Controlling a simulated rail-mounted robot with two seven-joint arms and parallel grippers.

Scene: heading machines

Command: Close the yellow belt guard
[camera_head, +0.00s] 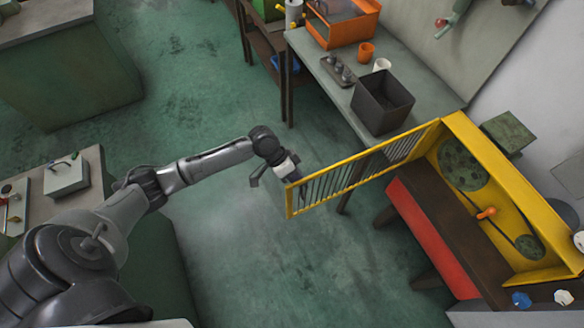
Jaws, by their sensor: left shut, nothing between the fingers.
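The yellow belt guard (348,173) is a barred door in a yellow frame. It stands swung wide open to the left, hinged at the left edge of the yellow housing (474,128). Inside the housing a large green pulley (463,165), a small pulley (529,247), a belt and an orange knob or handle (486,213) show. My left gripper (297,187) is shut with nothing in it, at the free left end of the guard. Its fingertips are partly hidden behind the guard's edge; I cannot tell whether they touch it. My right gripper does not show.
A grey bench behind the guard holds a dark open bin (382,104), an orange cup (365,52), a white cup (381,65) and an orange machine (343,22). A red panel (430,240) lies below the housing. The green floor left of the guard is clear.

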